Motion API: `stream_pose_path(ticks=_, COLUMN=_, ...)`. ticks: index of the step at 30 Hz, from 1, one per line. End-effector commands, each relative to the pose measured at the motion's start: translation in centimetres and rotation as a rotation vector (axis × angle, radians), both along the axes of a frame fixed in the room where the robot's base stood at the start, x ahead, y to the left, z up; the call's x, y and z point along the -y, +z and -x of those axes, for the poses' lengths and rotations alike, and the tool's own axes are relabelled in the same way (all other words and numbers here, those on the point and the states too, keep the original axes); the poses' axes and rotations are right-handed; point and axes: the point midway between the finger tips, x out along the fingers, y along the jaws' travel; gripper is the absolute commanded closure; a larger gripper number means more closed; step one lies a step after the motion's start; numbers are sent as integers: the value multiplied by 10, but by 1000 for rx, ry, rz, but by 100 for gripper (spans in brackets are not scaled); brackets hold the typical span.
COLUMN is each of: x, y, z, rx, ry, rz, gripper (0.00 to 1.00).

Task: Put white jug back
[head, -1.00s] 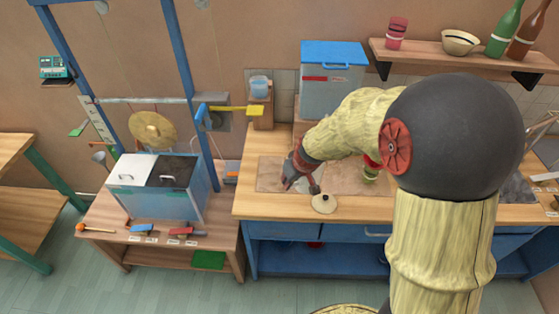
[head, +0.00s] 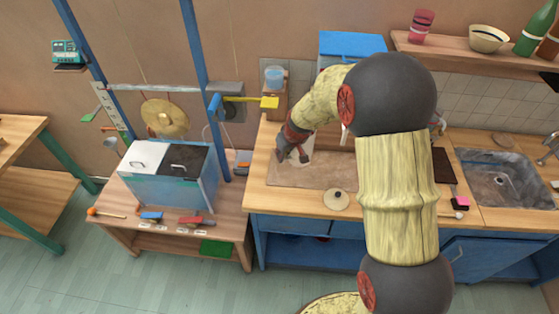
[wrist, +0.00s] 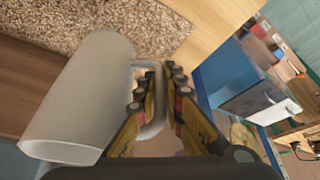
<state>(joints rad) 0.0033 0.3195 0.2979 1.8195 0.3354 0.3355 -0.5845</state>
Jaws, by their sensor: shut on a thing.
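The white jug (wrist: 80,100) fills the left of the wrist view, tilted in that picture, with its handle toward my fingers. My gripper (wrist: 160,82) is shut on the handle. In the head view my gripper (head: 293,156) is over the left part of the wooden counter (head: 258,190), above the brown mat (head: 315,178). Only a small pale part of the jug shows there, beside my fingers. Whether the jug's base touches anything below is unclear.
A round lid with a dark knob (head: 335,200) lies on the counter's front edge. A blue-lidded box (head: 350,44) stands behind my arm. The sink (head: 508,182) is at right.

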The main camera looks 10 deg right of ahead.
Motion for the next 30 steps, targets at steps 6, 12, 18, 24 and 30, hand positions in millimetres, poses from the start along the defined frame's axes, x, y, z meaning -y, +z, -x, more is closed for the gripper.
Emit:
stream_pose_path(ticks=6, x=-6, y=-21, z=-19, rx=3, ry=1, rz=1, gripper=100)
stream_pose_path(ticks=12, x=-8, y=-28, z=-24, rx=3, ry=1, rz=0, gripper=100)
stream_pose_path(ticks=18, x=-9, y=-55, z=-25, rx=1, ry=0, rz=0, gripper=100)
stream_pose_path(ticks=24, x=-9, y=-60, z=-26, rx=4, ry=1, rz=0, gripper=100)
stream_pose_path(ticks=30, x=-9, y=-61, z=-26, rx=4, ry=1, rz=0, gripper=100)
